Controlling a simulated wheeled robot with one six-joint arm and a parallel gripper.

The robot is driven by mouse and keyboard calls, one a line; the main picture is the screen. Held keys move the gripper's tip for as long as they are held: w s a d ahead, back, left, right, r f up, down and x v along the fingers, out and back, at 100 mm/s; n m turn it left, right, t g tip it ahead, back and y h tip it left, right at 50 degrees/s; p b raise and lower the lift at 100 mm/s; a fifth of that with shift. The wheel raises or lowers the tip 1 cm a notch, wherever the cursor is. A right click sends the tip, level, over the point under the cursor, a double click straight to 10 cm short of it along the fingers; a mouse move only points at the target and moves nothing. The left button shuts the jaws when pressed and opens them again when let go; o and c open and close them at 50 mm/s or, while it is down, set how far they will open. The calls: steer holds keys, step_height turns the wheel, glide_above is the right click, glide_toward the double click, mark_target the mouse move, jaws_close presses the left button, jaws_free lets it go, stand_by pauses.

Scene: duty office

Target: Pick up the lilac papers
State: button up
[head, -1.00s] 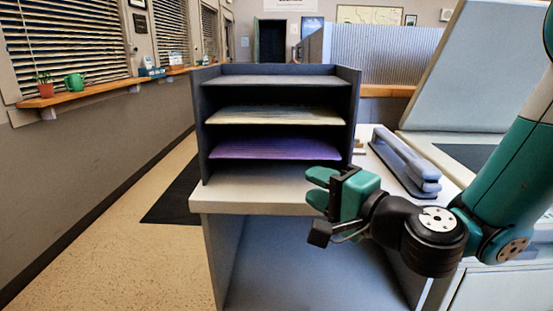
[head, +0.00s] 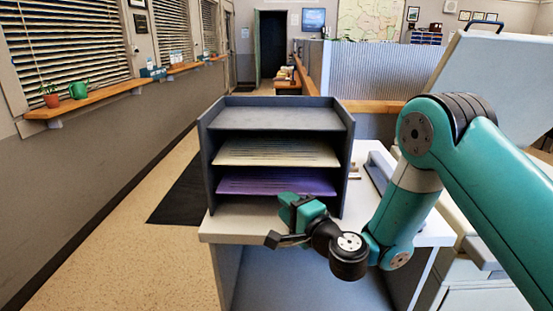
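My gripper (head: 284,207) is just in front of the rack's lower right part, near the height of the lilac papers. Its green fingers cover a little of the stack's front right edge in the picture. I cannot tell whether they touch the papers. The gap between the fingers is not clear from this angle.
Cream papers (head: 270,152) lie on the middle shelf, above the lilac ones. A stapler-like blue-grey object (head: 378,170) lies right of the rack, partly hidden by my arm. The desk (head: 222,228) has a narrow bare strip at its front left. Open floor (head: 150,255) lies left of it.

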mark_target(271, 194)
steer(key=shift+p+x, duration=0.8)
steer(key=shift+p, duration=0.65)
steer(key=w+a+p, duration=0.1)
steer(key=p, duration=0.2)
steer(key=shift+r+p, duration=0.3)
steer(key=shift+p, duration=0.1)
steer(key=shift+p+x, duration=0.9)
steer(key=shift+p, duration=0.35)
steer(key=shift+w+a+f+p, duration=0.5)
steer(key=shift+w+p, duration=0.05)
steer(key=shift+w, duration=0.25)
steer(key=shift+c, duration=0.5)
jaws_close()
